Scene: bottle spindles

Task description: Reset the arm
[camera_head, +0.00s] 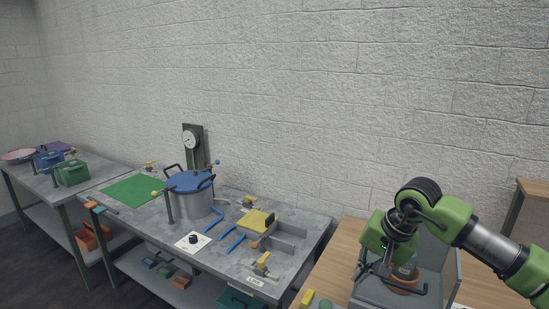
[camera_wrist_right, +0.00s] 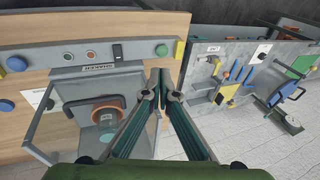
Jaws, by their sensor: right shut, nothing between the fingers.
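My right arm, green and black, comes in from the right in the head view. My right gripper (camera_head: 378,272) is over the wooden table in front of a grey open-fronted box (camera_head: 440,262), and part of it is hidden by the arm. In the right wrist view the two long fingers of the gripper (camera_wrist_right: 162,84) meet at their tips with nothing between them. Beside them, to the left, is the box with an orange-brown round part (camera_wrist_right: 112,103) inside. My left gripper is not in view.
The wooden table (camera_head: 341,250) has a green block and a yellow block near its left edge. To the left, a grey workbench (camera_head: 150,213) holds a large blue-lidded pot (camera_head: 192,203), a green mat (camera_head: 140,188), a gauge and several small parts. The wall is behind.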

